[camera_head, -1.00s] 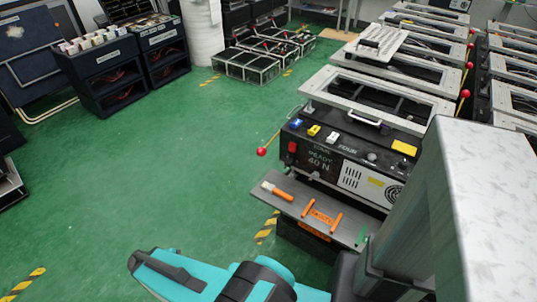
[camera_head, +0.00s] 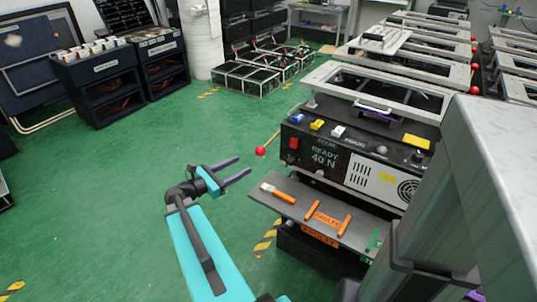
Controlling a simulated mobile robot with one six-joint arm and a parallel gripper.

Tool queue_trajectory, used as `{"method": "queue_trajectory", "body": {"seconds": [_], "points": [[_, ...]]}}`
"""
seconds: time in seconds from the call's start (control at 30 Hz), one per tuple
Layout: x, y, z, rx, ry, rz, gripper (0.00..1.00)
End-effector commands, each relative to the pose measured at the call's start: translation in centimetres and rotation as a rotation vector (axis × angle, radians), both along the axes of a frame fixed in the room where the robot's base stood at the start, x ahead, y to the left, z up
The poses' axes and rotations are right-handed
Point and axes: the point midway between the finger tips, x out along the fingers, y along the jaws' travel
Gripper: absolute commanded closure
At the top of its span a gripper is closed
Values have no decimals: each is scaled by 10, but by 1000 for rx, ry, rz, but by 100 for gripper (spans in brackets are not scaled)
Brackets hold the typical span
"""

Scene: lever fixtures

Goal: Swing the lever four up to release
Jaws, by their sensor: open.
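The lever (camera_head: 269,142) is a thin rod with a red ball (camera_head: 260,151) at its end. It sticks out from the left side of the black fixture box, whose front panel (camera_head: 324,155) reads "FOUR", "READY" and "40 N". The rod slopes down and to the left toward its ball. My gripper (camera_head: 243,167) is open and empty, with its two dark fingers pointing right and slightly up. It is a little left of and below the red ball in the picture, apart from it. Nothing hides the ball.
A light metal frame (camera_head: 378,92) lies on top of the fixture. More fixtures stand behind and to the right. Green floor (camera_head: 110,190) is free on the left.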

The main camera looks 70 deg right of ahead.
Motion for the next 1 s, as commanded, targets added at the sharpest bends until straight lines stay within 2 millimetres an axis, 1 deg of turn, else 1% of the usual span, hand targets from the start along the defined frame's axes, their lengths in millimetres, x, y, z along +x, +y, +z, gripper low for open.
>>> {"method": "queue_trajectory", "body": {"seconds": [0.03,0.1,0.2,0.53,0.67,0.87,1.0], "points": [[-4,-5,5,-13,21,-5,50],[-6,-9,11,-23,41,-9,50],[-7,-10,15,-28,54,-9,50],[-7,-10,14,-26,51,-8,50],[-9,-14,14,-27,50,-8,50],[-17,-27,13,-26,49,-9,50],[-25,-42,13,-26,49,-10,50]]}}
